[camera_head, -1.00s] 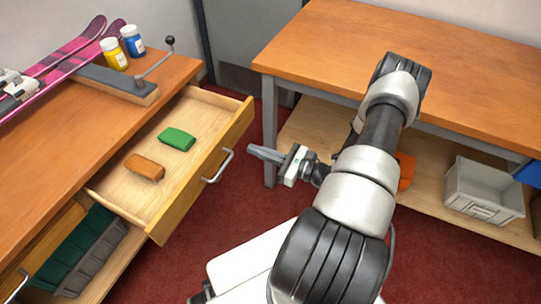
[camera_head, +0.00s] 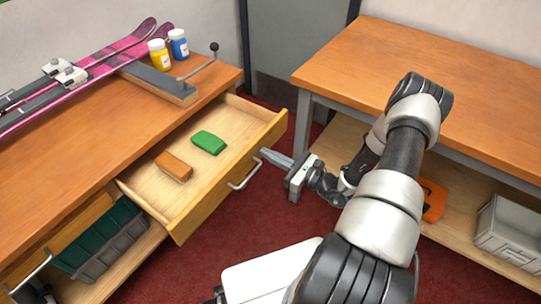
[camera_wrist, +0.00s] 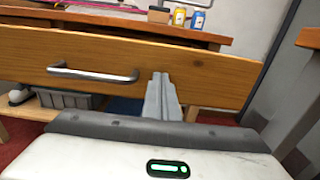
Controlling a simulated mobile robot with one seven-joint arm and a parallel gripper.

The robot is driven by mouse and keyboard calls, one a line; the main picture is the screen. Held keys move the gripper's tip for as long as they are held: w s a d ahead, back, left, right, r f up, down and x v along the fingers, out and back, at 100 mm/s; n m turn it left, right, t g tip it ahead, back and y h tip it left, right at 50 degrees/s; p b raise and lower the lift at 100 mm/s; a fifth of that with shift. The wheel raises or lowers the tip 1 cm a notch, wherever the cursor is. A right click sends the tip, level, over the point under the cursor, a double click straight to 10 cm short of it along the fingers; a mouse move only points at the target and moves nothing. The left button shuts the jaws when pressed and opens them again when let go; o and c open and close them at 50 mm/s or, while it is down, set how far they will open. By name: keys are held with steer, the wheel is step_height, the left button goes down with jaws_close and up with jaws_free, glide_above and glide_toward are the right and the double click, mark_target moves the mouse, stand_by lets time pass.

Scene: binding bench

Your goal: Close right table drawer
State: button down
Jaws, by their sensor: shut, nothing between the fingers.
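The right table drawer (camera_head: 190,217) is pulled out of the left bench, with an orange block (camera_head: 174,167) and a green block (camera_head: 209,143) lying inside. Its front has a metal bar handle (camera_head: 244,172). My gripper (camera_head: 264,152) is shut and empty, its fingertips at the drawer front, to the far side of the handle. In the wrist view the shut fingers (camera_wrist: 161,76) point at the wooden front (camera_wrist: 200,72), right of the handle (camera_wrist: 93,75). I cannot tell whether they touch it.
The left bench top (camera_head: 60,165) carries skis (camera_head: 100,60), a yellow jar (camera_head: 159,54), a blue jar (camera_head: 178,44) and a lever tool (camera_head: 160,83). Dark bins (camera_head: 100,240) sit below it. A second table (camera_head: 440,60) stands at right, with a grey crate (camera_head: 512,235) on its lower shelf.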

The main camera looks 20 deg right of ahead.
mark_target(208, 129)
steer(key=b+x, duration=0.4)
steer(key=x, duration=2.2)
steer(key=shift+w+a+f+b, duration=0.1)
steer(key=shift+b, duration=0.25)
steer(key=shift+w+a, duration=0.15)
steer(key=shift+w, duration=0.05)
steer(key=shift+w+r, duration=0.15)
steer(key=shift+r, duration=0.1)
